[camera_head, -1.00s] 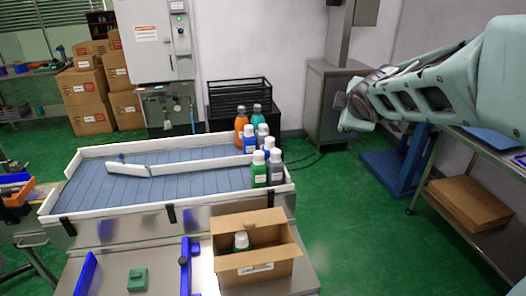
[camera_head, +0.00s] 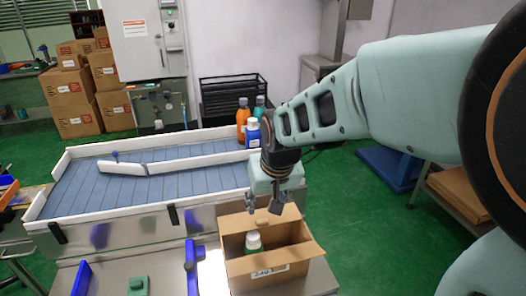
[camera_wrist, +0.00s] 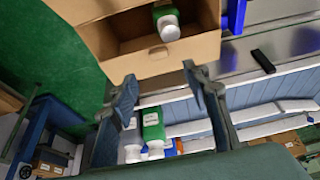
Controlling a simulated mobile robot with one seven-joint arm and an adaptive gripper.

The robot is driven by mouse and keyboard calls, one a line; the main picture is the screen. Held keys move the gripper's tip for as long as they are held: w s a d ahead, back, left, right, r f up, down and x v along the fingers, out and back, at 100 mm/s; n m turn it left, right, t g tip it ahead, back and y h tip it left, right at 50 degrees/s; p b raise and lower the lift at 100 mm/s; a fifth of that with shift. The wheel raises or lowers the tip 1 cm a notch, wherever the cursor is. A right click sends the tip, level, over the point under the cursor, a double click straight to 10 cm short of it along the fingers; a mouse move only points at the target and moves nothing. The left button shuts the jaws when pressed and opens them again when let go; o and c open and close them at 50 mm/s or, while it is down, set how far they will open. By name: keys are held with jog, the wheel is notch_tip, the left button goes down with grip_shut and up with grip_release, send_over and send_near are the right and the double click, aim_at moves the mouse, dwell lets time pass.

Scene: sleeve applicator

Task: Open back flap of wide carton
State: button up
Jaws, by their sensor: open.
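The wide carton (camera_head: 243,268) stands on the metal table in the head view, its top at least partly open. A bottle with a green body and white cap (camera_head: 254,242) stands inside it. The bottle also shows in the wrist view (camera_wrist: 167,22). The back flap (camera_wrist: 165,60) is the tan panel with a small notch along the carton's edge nearest my fingers. My gripper (camera_head: 264,205) is open and empty, pointing down just above the carton's back edge. In the wrist view its fingertips (camera_wrist: 160,78) are spread near that flap. I cannot tell whether they touch it.
A conveyor (camera_head: 150,185) with white rails lies behind the carton. Several bottles, one orange (camera_head: 242,122), stand at its right end, partly hidden by my arm. Blue guides (camera_head: 191,265) and a green block (camera_head: 138,286) are left of the carton.

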aim_at(262, 220)
jog(key=x, duration=1)
jog(key=shift+r+b, duration=0.1)
jog(key=shift+b, duration=0.3)
grip_shut()
